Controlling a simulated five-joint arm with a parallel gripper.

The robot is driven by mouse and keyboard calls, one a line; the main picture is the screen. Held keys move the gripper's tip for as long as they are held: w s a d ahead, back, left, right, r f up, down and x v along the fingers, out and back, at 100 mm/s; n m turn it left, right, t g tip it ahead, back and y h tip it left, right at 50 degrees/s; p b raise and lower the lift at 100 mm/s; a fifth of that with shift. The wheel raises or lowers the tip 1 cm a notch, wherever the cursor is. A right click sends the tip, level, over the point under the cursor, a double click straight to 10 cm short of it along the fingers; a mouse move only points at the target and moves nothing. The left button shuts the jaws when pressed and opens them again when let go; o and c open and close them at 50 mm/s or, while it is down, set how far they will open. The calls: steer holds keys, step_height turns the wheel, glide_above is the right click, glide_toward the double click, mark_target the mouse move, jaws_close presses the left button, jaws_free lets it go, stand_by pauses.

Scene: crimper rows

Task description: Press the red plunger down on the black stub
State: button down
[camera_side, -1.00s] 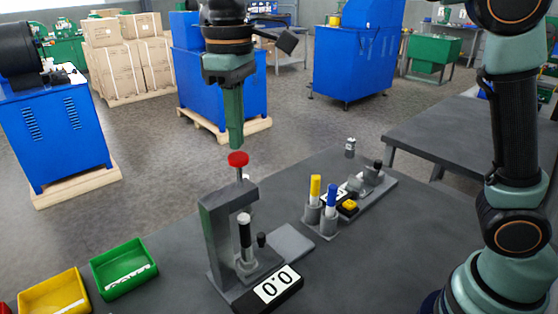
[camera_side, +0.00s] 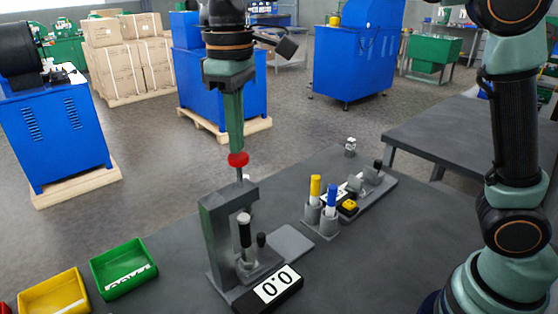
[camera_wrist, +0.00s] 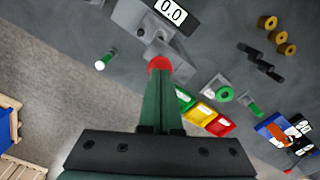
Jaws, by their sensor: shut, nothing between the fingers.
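The red plunger (camera_side: 238,160) is a round red cap on a thin rod at the top of a grey press frame (camera_side: 212,225). It also shows in the wrist view (camera_wrist: 160,63). My gripper (camera_side: 236,150) is shut and empty, pointing down, with its tips at the top of the red cap; I cannot tell if they press on it. The black stub (camera_side: 245,237) stands upright with a white top in the press, below the frame's arm. A display in front of the press (camera_side: 276,287) reads 0.0.
Right of the press stand a holder with a yellow marker (camera_side: 315,188) and a blue marker (camera_side: 331,198), and a second fixture (camera_side: 372,172). A green bin (camera_side: 124,268) and a yellow bin (camera_side: 53,298) are at the front left.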

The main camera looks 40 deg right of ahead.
mark_target(238, 156)
steer(key=shift+f, duration=2.05)
steer(key=shift+r, duration=4.5)
